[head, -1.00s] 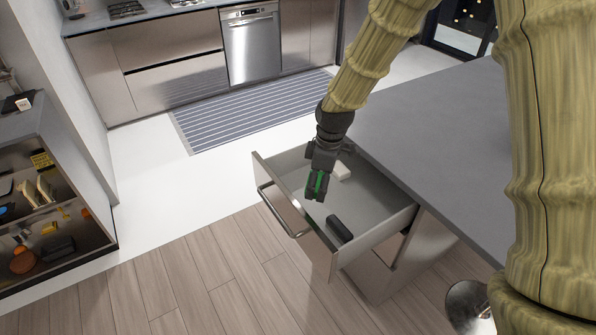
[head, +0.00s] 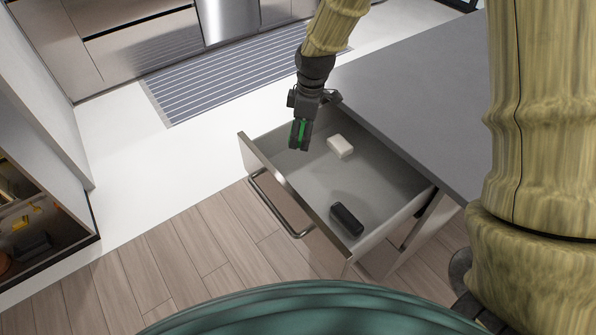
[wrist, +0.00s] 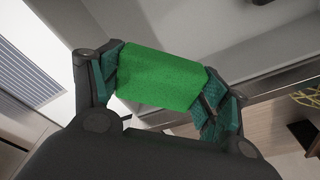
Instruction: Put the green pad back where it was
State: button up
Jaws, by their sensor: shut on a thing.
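The green pad (wrist: 160,78) is a bright green block between the two fingers of my gripper (wrist: 160,85) in the wrist view. In the head view my gripper (head: 300,135) points down over the far left part of the open drawer (head: 290,185), with a thin strip of the green pad (head: 302,131) showing between its dark fingers. My gripper is shut on the pad. The pad appears held above the drawer floor; its exact height I cannot tell.
Inside the drawer lie a white block (head: 340,146) and a black object (head: 346,219). A grey countertop (head: 410,110) adjoins the drawer on the right. A striped runner (head: 210,85) lies behind. A shelf unit (head: 30,220) with several items stands at left.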

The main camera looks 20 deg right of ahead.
jog(key=b, duration=0.3)
send_over(299, 172)
notch_tip(299, 172, down, 4)
jog(key=shift+d+f+b, duration=0.15)
jog(key=shift+f+b, duration=0.45)
jog(key=shift+f, duration=5.3)
jog(key=shift+f, duration=0.1)
jog(key=o, duration=1.3)
jog(key=shift+c, duration=0.2)
notch_tip(299, 172, up, 12)
jog(key=d, duration=0.1)
jog(key=shift+s+d+b, duration=0.15)
jog(key=shift+s+b, duration=0.2)
jog(key=shift+b, duration=0.05)
